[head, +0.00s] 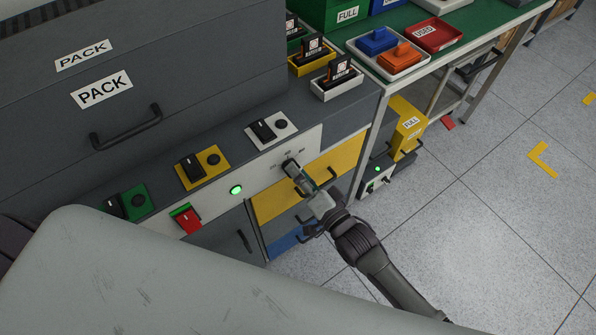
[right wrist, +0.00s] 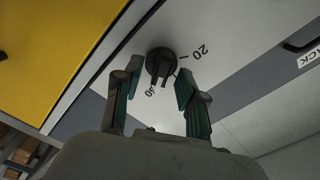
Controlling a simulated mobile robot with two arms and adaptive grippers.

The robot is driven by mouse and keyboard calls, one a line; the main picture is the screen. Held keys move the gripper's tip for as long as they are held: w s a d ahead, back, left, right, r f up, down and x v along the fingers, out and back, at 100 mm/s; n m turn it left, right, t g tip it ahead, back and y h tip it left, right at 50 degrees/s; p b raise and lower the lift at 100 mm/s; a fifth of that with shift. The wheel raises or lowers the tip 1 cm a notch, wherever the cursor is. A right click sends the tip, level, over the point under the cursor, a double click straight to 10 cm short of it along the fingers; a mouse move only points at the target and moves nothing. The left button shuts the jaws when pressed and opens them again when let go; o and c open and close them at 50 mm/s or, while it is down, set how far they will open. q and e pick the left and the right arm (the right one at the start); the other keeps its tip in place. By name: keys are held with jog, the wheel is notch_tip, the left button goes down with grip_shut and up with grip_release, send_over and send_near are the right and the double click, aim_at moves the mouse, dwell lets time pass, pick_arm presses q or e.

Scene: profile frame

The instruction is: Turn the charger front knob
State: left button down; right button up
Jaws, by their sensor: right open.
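The charger's front is a white panel (head: 262,174) in the head view. Its black knob (right wrist: 160,65) shows clearly in the right wrist view, with printed marks around it, one reading 20. In the head view the knob (head: 289,167) is partly covered by my gripper. My right gripper (head: 301,180) is in front of it. In the right wrist view the open fingers (right wrist: 158,77) stand on either side of the knob, with a gap visible. Contact cannot be told. My left gripper is out of view.
A lit green lamp (head: 236,190) and a red switch (head: 185,218) are on the same panel. A yellow drawer (head: 275,203) with handles is below.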

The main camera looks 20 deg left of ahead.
jog(key=shift+w+a, duration=0.15)
jog(key=shift+a, duration=0.1)
grip_shut()
